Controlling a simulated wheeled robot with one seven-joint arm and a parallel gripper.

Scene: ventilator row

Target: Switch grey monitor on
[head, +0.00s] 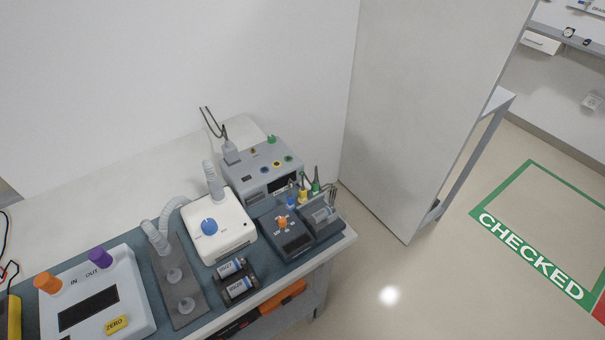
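A grey box-shaped device, which looks like the grey monitor (253,174), stands at the back of the bench in the head view. It has a green knob (271,139) at its back edge, several small coloured sockets on top, and a dark panel on its front. A grey plug with dark cables (230,150) stands at its back left corner. The screen is too small to tell whether it is lit. My gripper is not in view.
A white unit with a blue knob (229,238) stands left of the monitor. A dark grey unit with an orange knob (297,244) and coloured leads stand in front. A white IN/OUT box (130,308) is at the left. A tall white panel (405,130) stands right of the bench.

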